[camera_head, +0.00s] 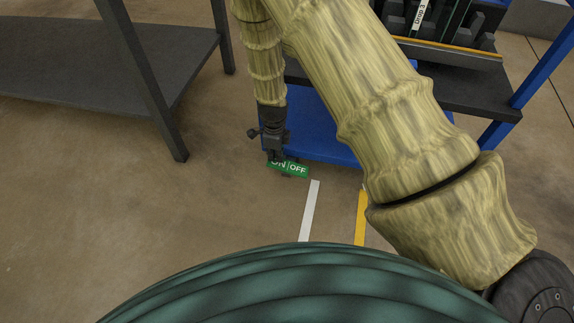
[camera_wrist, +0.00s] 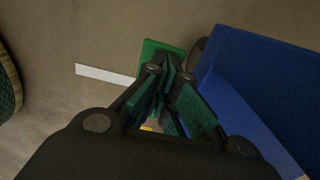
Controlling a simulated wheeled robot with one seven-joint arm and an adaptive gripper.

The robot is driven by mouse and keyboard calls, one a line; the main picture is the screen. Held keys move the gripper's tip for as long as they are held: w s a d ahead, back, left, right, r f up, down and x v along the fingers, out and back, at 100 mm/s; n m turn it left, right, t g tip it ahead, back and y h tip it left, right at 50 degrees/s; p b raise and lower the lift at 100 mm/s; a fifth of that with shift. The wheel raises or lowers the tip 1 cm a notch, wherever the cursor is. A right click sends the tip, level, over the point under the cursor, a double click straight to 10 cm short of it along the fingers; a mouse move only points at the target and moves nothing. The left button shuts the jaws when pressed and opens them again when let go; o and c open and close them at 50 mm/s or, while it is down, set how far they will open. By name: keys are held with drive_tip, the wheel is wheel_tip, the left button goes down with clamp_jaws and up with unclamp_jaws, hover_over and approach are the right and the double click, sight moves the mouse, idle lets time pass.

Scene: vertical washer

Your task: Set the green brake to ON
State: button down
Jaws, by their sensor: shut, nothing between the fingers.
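The green brake (camera_head: 291,170) is a small flat plate low at the front of the blue base, marked ON on its left and OFF on its right in white. My gripper (camera_head: 274,155) hangs down over it in the head view, close to its ON end and partly covering that lettering. In the wrist view the green brake (camera_wrist: 158,54) lies just beyond my shut fingertips (camera_wrist: 166,75). I cannot tell whether the fingers touch it. Nothing is held. The brake's tilt is hard to make out.
A blue base (camera_head: 325,135) with a dark shelf (camera_head: 455,90) stands behind the brake. A dark table (camera_head: 150,60) with a leg is at the left. White (camera_head: 310,210) and yellow (camera_head: 360,220) stripes mark the floor. Open floor lies left of the brake.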

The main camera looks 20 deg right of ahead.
drive_tip(key=shift+f, duration=1.2)
idle(0.9)
drive_tip(key=shift+r+p, duration=3.6)
drive_tip(key=shift+p, duration=0.05)
